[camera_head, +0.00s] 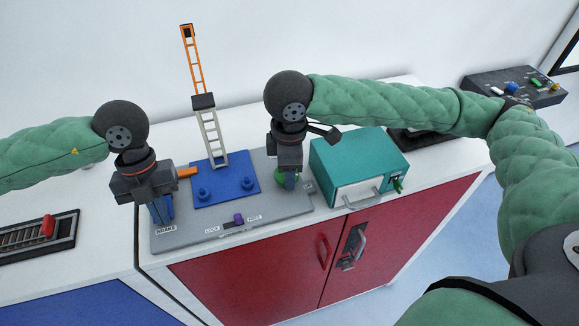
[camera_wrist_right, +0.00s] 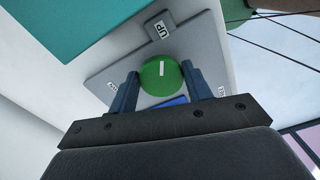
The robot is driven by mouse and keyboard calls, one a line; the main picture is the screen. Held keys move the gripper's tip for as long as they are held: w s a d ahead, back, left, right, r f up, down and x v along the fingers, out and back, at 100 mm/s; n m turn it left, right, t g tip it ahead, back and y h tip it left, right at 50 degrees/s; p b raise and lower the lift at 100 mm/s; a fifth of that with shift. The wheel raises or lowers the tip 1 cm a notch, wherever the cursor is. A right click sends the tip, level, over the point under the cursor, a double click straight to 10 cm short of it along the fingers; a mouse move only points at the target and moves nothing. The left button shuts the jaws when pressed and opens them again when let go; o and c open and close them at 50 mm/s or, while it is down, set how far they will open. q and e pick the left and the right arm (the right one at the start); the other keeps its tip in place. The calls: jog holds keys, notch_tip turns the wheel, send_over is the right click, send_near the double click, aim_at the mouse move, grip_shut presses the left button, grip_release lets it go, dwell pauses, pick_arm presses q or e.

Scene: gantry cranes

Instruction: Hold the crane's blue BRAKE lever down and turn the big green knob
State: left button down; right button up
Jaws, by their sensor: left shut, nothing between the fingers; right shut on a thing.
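The crane stands on a grey panel (camera_head: 290,207), with a grey lattice mast (camera_head: 211,140) and a raised orange boom (camera_head: 193,60). My left gripper (camera_head: 161,210) is shut and empty, fingers pointing down just behind the BRAKE label (camera_head: 166,230). The blue lever there cannot be told apart from the bluish fingers; whether they touch it or press it down is unclear. The big green knob (camera_wrist_right: 160,77) has a white mark and sits between the fingers of my right gripper (camera_wrist_right: 172,88), which is shut on it. In the head view the knob (camera_head: 280,180) is partly hidden by that gripper.
A purple slider (camera_head: 238,218) sits between LOCK and FREE labels at the panel's front. A teal box (camera_head: 355,162) with a handle stands close right of my right gripper. A track tray with a red piece (camera_head: 48,226) lies at left. A control box (camera_head: 510,88) stands far right.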

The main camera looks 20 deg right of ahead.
jog(key=shift+w, duration=0.1)
jog(key=o, duration=1)
notch_tip(320, 180, up, 12)
